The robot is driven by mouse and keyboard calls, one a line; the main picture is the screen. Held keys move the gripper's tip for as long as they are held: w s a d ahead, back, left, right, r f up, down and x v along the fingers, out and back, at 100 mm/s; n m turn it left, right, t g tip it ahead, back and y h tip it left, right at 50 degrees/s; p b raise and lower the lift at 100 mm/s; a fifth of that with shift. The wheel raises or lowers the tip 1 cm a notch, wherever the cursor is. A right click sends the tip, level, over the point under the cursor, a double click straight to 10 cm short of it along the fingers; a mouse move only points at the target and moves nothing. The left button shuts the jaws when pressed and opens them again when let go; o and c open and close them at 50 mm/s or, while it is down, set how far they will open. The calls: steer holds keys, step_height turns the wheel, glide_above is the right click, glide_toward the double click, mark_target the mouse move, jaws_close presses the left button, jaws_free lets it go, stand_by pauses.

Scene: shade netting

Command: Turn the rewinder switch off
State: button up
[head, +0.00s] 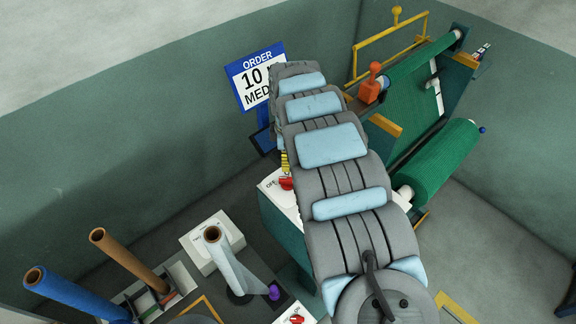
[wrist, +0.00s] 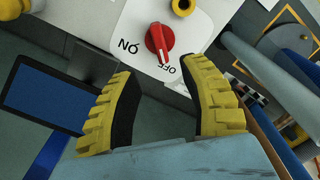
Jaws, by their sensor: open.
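A red rotary switch (wrist: 160,40) sits on a white plate (wrist: 195,30) marked ON and OFF in the wrist view. The white line on its knob points toward the OFF mark. In the head view a red switch (head: 286,183) shows beside my arm, with an OFF mark to its left. My gripper (wrist: 160,73) is open, with its yellow ribbed fingers apart and nothing between them. The switch lies beyond the fingertips, roughly in line with the gap, and appears apart from them. In the head view my arm hides most of the gripper.
Another red switch (head: 296,319) is at the bottom edge. A green net roll (head: 440,160) and an orange-handled part (head: 371,85) stand to the right of my arm. Brown and blue tubes (head: 125,260) stand at lower left. An order sign (head: 250,75) is behind.

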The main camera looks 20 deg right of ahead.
steer(key=shift+r, duration=0.85)
